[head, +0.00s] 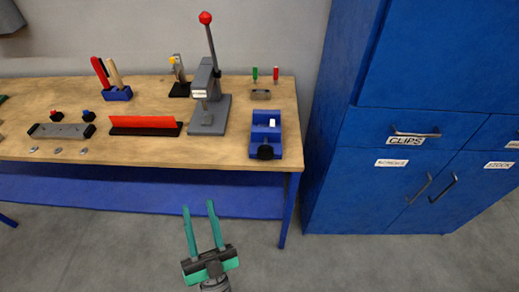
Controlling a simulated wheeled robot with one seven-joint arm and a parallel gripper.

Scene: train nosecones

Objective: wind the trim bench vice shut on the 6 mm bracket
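The blue bench vice (257,138) stands on the right part of the wooden bench. Its round black handle (265,152) faces the bench's front edge. A small white piece (272,122) shows at the vice's top near the jaws; I cannot tell whether it is the 6 mm bracket or whether the jaws touch it. My gripper (200,208) is in front of the bench, below and left of the vice in the picture. Its two teal fingers are apart with nothing between them, well clear of the vice.
A grey arbor press (208,112) with a red-knobbed lever stands left of the vice. A red bar on a black base (145,125) lies farther left. Behind the vice is a small rack (261,94) with green and red tools. A blue cabinet (400,170) stands right of the bench.

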